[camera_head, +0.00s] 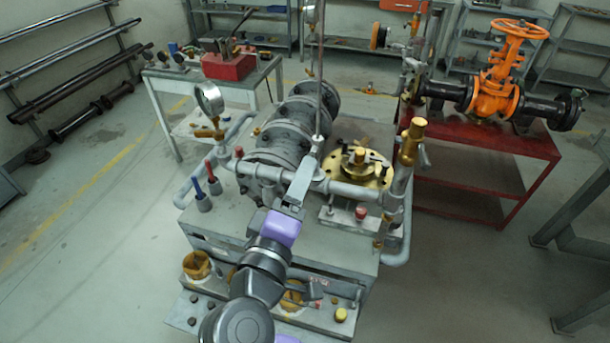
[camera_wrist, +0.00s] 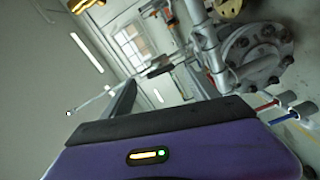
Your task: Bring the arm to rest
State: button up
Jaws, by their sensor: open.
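My gripper (camera_head: 288,207) is at the end of my arm, over the front of the grey test bench (camera_head: 215,226). Its purple body (camera_wrist: 180,160) fills the bottom of the wrist view, with a dark finger (camera_wrist: 122,101) rising from it. The gripper is open, and I see nothing held in it. The far ends of the fingers are hard to make out against the pipes in the head view. From this view I cannot tell how far the gripper is from the pipework.
Pipes, a pressure gauge (camera_head: 209,99), a brass flange (camera_head: 358,168) and an upright rod crowd around the gripper. An orange gate valve (camera_head: 497,95) stands on a red table (camera_head: 462,195) at right. A side table with a red box (camera_head: 229,66) stands behind.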

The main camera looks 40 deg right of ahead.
jog(key=shift+s+a, duration=0.2)
jog(key=shift+a, duration=0.05)
jog(key=shift+w, duration=0.1)
dwell(0.3)
jog(key=w+a+r+n+t+y, duration=0.1)
jog(key=w+a+n+t+y, duration=0.1)
jog(key=w+a+t+y, duration=0.25)
jog(key=s+a+f+n+t+y, duration=0.25)
jog(key=s+a+f+y, duration=0.25)
jog(key=a+f+y, duration=0.35)
jog(key=s+d+f+m+g, duration=0.1)
jog(key=s+d+f+m, duration=0.1)
jog(key=s, duration=0.7)
jog(key=s+d+f+m+g+b, duration=0.1)
jog(key=s+d+m, duration=0.3)
jog(key=s, duration=0.6)
jog(key=s+d+f+m+g+y+b, duration=0.1)
jog(key=s+d, duration=0.4)
jog(key=s, duration=0.5)
jog(key=shift+f+m, duration=0.9)
jog(key=shift+m, duration=0.05)
